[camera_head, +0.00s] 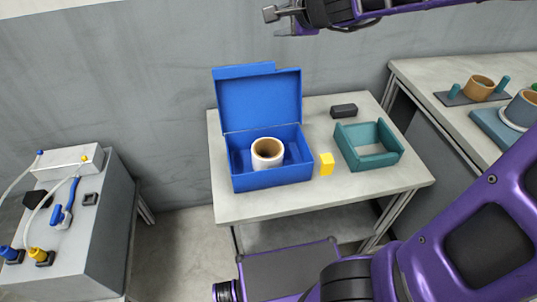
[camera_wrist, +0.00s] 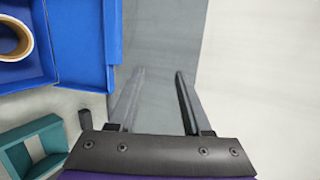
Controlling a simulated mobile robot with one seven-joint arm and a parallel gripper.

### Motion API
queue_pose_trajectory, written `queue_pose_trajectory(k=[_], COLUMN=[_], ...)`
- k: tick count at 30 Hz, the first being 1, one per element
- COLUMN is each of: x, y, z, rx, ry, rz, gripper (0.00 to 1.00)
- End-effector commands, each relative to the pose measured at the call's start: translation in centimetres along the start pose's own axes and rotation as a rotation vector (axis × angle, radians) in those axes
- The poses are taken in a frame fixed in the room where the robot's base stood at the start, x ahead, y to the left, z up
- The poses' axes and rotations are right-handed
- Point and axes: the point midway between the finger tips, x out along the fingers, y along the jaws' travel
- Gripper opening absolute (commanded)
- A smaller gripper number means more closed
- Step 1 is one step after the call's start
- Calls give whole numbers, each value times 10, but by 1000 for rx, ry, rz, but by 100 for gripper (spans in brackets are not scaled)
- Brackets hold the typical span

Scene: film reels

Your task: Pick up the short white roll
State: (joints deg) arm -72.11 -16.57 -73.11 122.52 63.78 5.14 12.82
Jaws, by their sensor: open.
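The short white roll (camera_head: 267,162) stands upright inside the open blue box (camera_head: 271,181), with its tan hollow core facing up. Its top also shows at the upper left edge of the wrist view (camera_wrist: 27,42), partly cut off. My gripper (camera_head: 276,22) is high above and behind the box in the head view, near the top edge. In the wrist view my gripper (camera_wrist: 160,72) has its two fingers apart with nothing between them. It is well away from the roll and not touching anything.
The box's raised lid (camera_head: 260,102) stands at its back. A yellow block (camera_head: 327,164), a teal open frame (camera_head: 396,156) and a dark block (camera_head: 344,111) lie on the table (camera_head: 300,202) right of the box. A grey wall (camera_head: 130,70) rises behind.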

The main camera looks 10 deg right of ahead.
Motion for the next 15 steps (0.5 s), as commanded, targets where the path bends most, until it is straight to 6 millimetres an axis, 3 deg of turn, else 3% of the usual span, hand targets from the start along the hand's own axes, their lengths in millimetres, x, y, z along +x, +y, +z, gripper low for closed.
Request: queue_pose_trajectory(k=[10,15], x=[20,18], y=[-5,-20], z=[-26,-24], rx=[139,64], ry=[137,179], rz=[-18,-32], gripper=[49,49])
